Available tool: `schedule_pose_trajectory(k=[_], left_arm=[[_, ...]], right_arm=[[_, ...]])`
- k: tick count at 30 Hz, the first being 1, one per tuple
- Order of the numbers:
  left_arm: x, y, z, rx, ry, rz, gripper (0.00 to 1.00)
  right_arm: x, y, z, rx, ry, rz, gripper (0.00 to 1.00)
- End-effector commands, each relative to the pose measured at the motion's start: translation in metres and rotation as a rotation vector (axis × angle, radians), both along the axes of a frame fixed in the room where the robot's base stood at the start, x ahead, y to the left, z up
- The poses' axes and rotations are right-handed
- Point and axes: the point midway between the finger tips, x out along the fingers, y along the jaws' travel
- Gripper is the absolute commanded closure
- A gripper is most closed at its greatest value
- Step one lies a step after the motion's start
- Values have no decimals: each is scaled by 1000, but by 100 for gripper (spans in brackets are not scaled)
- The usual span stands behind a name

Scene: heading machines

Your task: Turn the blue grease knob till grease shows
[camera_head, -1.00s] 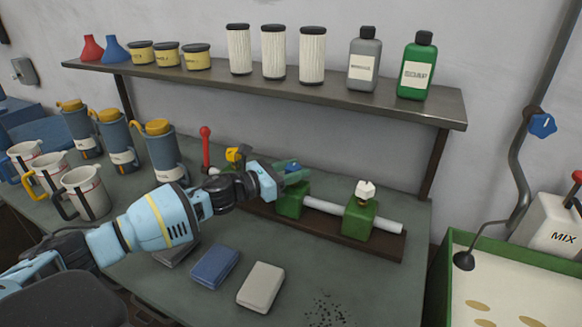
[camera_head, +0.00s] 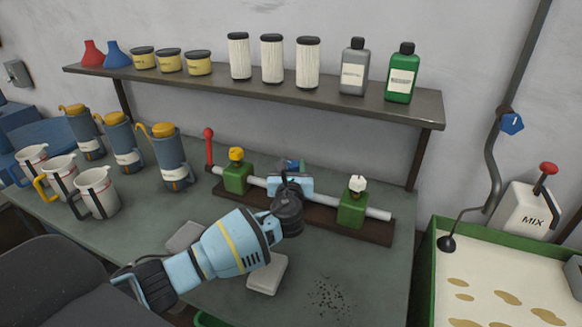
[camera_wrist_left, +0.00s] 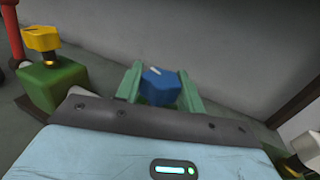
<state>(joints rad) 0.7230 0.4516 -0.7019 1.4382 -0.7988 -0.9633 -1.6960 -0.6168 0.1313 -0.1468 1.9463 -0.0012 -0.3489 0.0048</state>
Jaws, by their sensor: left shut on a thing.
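The blue knob (camera_wrist_left: 158,87) sits between the two green fingers of my left gripper (camera_wrist_left: 159,86), which is shut on it. In the head view the gripper (camera_head: 291,165) is over the middle of the pipe rack, and its body hides most of the block under the knob. A bit of blue shows at the fingertips. A yellow knob (camera_head: 236,154) tops the left green block (camera_head: 238,179), and a white knob (camera_head: 357,184) tops the right one (camera_head: 352,209). I cannot make out any grease at the blue knob. My right gripper is not in view.
A red-topped lever (camera_head: 208,146) stands at the rack's left end. Jugs (camera_head: 97,192) and blue canisters (camera_head: 170,158) fill the bench's left. A shelf (camera_head: 250,88) runs above. A white pad (camera_head: 266,274) lies below my arm, and a green-rimmed tray (camera_head: 432,270) is at right.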

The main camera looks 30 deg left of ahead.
Motion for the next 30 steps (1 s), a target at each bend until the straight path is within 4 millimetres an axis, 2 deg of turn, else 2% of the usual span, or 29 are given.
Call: schedule_pose_trajectory(k=[10, 18, 30], left_arm=[[1, -3, -1, -4, 2, 327, 85], [1, -2, -3, -1, 4, 560, 85], [1, -1, -2, 1, 1, 771, 85]], right_arm=[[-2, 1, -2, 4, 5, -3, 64], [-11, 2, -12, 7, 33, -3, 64], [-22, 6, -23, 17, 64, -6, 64]])
